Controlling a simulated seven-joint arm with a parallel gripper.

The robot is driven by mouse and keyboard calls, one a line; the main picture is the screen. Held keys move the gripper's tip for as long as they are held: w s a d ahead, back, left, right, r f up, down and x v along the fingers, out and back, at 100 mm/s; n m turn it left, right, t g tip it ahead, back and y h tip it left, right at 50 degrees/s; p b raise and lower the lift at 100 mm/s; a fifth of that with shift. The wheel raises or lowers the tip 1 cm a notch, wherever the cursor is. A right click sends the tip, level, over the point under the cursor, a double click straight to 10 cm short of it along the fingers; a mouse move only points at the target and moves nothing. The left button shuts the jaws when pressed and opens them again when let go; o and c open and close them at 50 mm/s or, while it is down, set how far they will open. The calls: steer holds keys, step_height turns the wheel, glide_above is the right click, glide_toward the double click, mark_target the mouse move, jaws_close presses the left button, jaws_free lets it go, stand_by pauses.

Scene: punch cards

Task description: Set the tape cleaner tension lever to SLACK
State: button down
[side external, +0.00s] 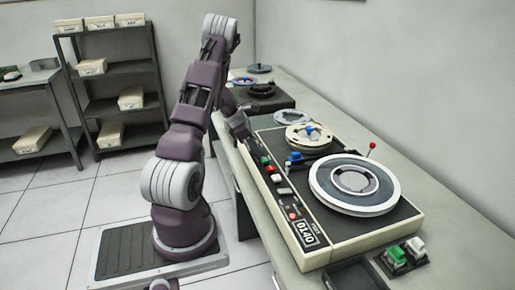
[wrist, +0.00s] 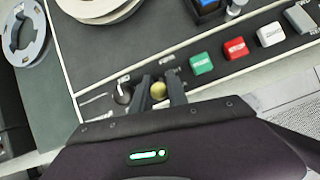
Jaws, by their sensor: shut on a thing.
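The tape cleaner (side external: 335,235) is a cream-edged machine with a dark top on the bench. A small olive-yellow knob (wrist: 158,91) stands on its front control strip; I take it to be the tension lever's knob. My gripper (wrist: 158,95) is shut on this knob, with a dark finger on either side. Small white labels lie near it, too small to read, so the lever's setting cannot be told. In the side external view my gripper (side external: 247,138) is at the far end of the control strip, and the knob is hidden there.
Green (wrist: 201,63), red (wrist: 236,48) and white (wrist: 270,34) buttons sit right of my gripper. A round black knob (wrist: 122,96) is close on its left. A large reel (side external: 322,187) and a red-tipped lever (side external: 371,148) are on the machine's top.

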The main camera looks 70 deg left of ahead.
steer(key=c, duration=1.4)
jaws_free()
steer(key=shift+o, duration=0.2)
steer(key=shift+s+r, duration=0.1)
steer(key=v, duration=0.7)
